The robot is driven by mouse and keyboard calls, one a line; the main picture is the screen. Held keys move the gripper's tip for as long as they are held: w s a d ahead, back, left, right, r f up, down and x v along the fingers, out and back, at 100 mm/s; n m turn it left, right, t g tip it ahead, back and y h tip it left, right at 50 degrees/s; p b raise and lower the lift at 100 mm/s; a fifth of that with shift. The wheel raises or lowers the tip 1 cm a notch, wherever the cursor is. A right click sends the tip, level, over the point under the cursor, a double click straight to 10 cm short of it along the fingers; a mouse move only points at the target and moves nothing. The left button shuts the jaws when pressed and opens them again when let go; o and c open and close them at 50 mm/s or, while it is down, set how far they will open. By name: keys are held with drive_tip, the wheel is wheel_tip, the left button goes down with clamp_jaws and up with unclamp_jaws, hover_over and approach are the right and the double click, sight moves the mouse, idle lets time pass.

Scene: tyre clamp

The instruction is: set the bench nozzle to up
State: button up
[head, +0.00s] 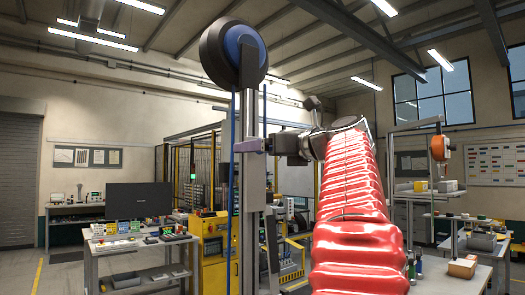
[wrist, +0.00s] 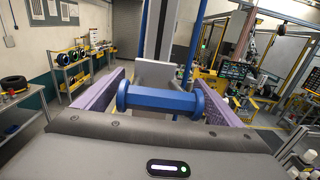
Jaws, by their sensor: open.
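My gripper (wrist: 162,80) is open, with its two purple fingers spread to the left and right in the wrist view. A blue bar with a round flange at each end (wrist: 160,102) lies crosswise between the fingers, close to both. I cannot tell whether it touches them, or whether it is the bench nozzle. A grey plate (wrist: 157,74) shows just behind it. In the head view my gripper (head: 240,146) points left, its fingers at the tall grey post (head: 249,190). The blue bar is not clear there. Nothing in view is clearly recognisable as the nozzle.
A large black and blue wheel (head: 233,53) tops the post, and thin blue lines run beside it. A yellow cabinet (head: 210,245) stands behind. A bench with a monitor (head: 139,201) is at left. An orange reel (head: 440,148) hangs at right.

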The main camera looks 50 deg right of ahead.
drive_tip(key=shift+s, duration=0.1)
drive_tip(key=v, duration=1.3)
drive_tip(key=shift+s, duration=0.3)
drive_tip(key=shift+a+f, duration=0.1)
